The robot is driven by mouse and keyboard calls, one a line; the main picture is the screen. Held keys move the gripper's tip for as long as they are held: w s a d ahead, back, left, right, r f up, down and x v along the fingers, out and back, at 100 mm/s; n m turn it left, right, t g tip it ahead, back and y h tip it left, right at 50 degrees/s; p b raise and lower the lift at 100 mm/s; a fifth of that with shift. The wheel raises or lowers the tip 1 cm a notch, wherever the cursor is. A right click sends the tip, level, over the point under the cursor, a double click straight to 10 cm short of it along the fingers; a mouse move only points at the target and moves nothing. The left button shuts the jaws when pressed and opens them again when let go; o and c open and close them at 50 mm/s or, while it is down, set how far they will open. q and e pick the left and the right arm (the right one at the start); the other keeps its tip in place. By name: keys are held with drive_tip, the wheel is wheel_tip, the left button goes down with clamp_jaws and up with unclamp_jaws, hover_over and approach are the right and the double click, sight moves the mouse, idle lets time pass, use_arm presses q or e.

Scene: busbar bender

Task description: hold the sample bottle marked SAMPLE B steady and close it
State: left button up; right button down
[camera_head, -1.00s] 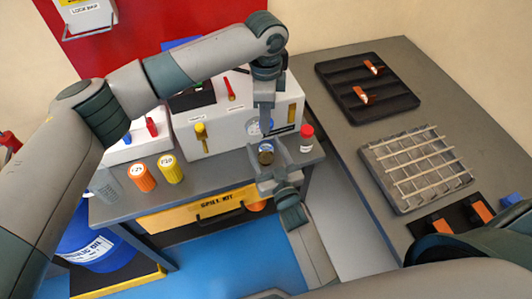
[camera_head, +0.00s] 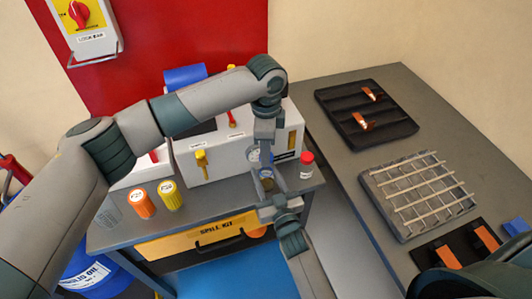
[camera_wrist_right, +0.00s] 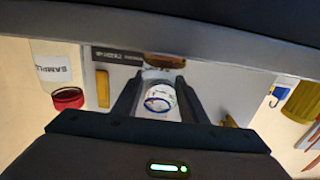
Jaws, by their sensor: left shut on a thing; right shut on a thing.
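A small bottle (camera_head: 267,184) with dark brown contents stands upright between the fingers of my right gripper (camera_head: 272,197) in the head view, above the bench's front edge. The cap is too small and covered to make out. A red-capped bottle (camera_head: 306,166) stands apart to the right; its label reads SAMPLE in the wrist view (camera_wrist_right: 55,70).
A white box (camera_head: 225,155) stands close behind the grippers. An orange jar (camera_head: 141,203) and a yellow jar (camera_head: 170,195) stand left on the grey bench. A black tray (camera_head: 368,112) and a wire rack (camera_head: 418,195) lie on the right-hand table.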

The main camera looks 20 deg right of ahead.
sight(266, 178)
use_arm(q)
drive_tip(key=shift+f, duration=1.15)
drive_tip(key=shift+f, duration=0.9)
drive_tip(key=shift+f, duration=0.55)
idle(0.3)
drive_tip(key=m, duration=2.6)
drive_tip(key=shift+d, duration=0.15)
